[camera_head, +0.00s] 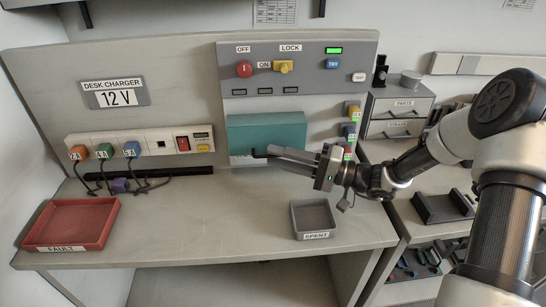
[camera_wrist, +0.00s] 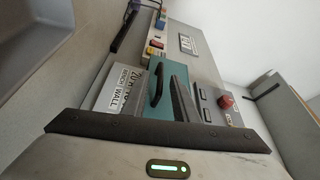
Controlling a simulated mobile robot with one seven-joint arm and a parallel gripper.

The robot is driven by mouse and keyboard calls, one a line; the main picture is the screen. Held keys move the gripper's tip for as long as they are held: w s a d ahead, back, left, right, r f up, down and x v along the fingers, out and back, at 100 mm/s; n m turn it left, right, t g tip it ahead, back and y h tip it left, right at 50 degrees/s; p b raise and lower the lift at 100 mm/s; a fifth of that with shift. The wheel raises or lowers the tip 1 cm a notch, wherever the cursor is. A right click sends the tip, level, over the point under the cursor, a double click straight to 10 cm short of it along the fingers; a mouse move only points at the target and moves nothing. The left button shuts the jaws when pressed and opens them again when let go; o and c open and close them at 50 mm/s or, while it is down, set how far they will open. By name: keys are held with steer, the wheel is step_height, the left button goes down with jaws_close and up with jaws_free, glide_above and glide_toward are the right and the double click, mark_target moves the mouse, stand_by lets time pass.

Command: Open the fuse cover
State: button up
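The fuse cover is a teal panel (camera_head: 265,130) set in the grey wall panel above the desk, and it looks closed. A black handle (camera_head: 258,153) sits at its lower edge. My gripper (camera_head: 274,156) reaches in from the right in front of the cover's lower edge, with its fingers pointing left near the handle. In the wrist view the handle (camera_wrist: 157,84) shows against the teal cover (camera_wrist: 150,105), between the two grey fingers (camera_wrist: 143,68). The fingers are apart with nothing gripped. Whether they touch the handle cannot be told.
Above the cover are a red OFF knob (camera_head: 244,68), a yellow LOCK switch (camera_head: 283,66) and a blue TRY button (camera_head: 332,63). A red FAULT tray (camera_head: 72,224) and a grey SPENT tray (camera_head: 313,218) stand on the desk. Plugs with cables (camera_head: 104,151) are at left. The desk middle is clear.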

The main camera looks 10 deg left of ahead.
steer(key=shift+w+a, duration=0.1)
steer(key=shift+a, duration=0.85)
jaws_close()
stand_by(0.8)
